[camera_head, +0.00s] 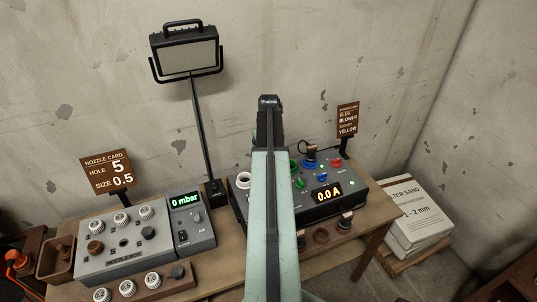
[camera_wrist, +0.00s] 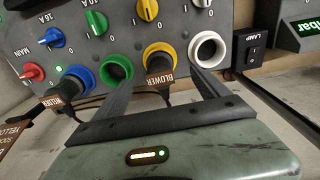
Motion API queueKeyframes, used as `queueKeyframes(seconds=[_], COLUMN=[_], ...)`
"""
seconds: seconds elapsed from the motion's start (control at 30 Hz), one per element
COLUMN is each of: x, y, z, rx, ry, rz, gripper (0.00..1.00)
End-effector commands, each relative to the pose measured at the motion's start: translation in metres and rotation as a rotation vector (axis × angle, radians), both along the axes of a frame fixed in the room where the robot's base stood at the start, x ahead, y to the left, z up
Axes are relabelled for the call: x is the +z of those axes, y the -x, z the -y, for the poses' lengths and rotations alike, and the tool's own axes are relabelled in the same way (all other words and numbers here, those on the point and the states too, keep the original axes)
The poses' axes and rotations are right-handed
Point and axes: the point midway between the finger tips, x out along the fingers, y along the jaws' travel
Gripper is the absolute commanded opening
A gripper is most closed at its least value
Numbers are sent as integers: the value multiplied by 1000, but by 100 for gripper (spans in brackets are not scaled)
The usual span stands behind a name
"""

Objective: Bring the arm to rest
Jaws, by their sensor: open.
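My arm (camera_head: 272,220), pale green, rises through the middle of the head view and ends in a dark part at the top. The gripper cannot be made out there. In the wrist view my gripper (camera_wrist: 160,76) is open, its two dark fingers spread in front of the grey socket panel. A brown plug (camera_wrist: 158,62) tagged BLOWER sits at the yellow socket (camera_wrist: 160,48), between the fingers in the picture. I cannot tell whether the fingers touch it. The green socket (camera_wrist: 115,69) and white socket (camera_wrist: 207,49) beside it look empty.
The panel's display (camera_head: 327,195) reads 0.0 A. A nozzle box (camera_head: 125,244) and a gauge reading 0 mbar (camera_head: 186,200) stand left on the bench. A lamp (camera_head: 186,52) stands behind; filter-sand bags (camera_head: 417,212) lie right.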

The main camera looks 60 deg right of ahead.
Motion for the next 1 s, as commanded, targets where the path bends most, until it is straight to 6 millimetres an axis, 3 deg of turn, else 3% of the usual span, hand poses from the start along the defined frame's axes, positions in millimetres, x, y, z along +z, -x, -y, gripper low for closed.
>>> queueKeyframes(seconds=[0.2, 0.73, 0.87, 0.97, 1.0], x=[19, 16, 10, 3, 0], y=[0, -7, -55, -113, -134], z=[0, -5, -39, -95, -124], rx=[0, 12, 97, 214, 266], ry=[0, 0, 0, -1, 0], rz=[0, 0, 0, 1, 0], gripper=[85, 85, 85, 85, 85])
